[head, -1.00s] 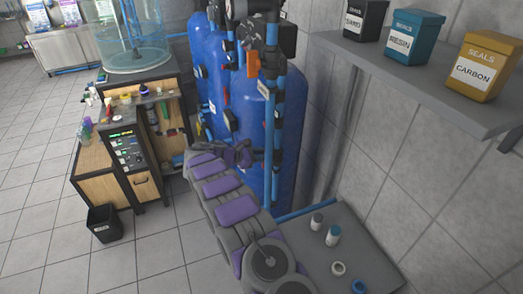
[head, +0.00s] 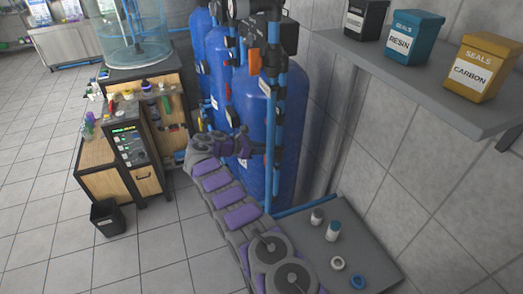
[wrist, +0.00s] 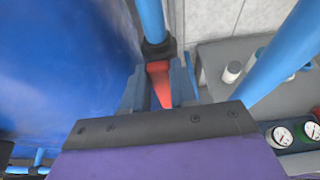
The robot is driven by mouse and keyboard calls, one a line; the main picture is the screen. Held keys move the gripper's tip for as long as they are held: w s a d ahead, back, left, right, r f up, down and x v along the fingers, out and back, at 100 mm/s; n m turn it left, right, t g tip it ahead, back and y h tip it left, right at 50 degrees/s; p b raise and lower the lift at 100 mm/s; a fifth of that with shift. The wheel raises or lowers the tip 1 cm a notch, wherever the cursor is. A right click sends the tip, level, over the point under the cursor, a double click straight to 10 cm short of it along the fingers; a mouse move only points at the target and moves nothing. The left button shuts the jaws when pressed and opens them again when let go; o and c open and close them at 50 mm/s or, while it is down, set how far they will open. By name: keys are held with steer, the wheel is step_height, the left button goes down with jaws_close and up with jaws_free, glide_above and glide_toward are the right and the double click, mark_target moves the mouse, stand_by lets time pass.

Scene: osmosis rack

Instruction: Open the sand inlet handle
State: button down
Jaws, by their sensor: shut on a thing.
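In the wrist view a red handle (wrist: 159,84) sits between the two blue-grey fingers of my gripper (wrist: 160,90), which is shut on it. The handle is just below a black fitting (wrist: 157,48) on a blue pipe (wrist: 150,18). In the head view my gripper (head: 258,149) is beside the vertical pipe in front of the nearest blue tank (head: 290,130); its fingertips and the held handle are too small to make out there. No label on the handle is readable.
An orange handle (head: 254,62) is higher on the pipework. More blue tanks stand behind. A grey shelf (head: 400,75) with seal bins is on the right wall. A low grey surface (head: 355,240) holds small parts. A wooden bench (head: 110,165) and black bin (head: 107,217) are left; the floor there is clear.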

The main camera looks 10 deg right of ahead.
steer(key=shift+w, duration=0.1)
steer(key=c, duration=0.9)
jaws_free()
steer(key=shift+w+f, duration=0.1)
steer(key=shift+w, duration=0.05)
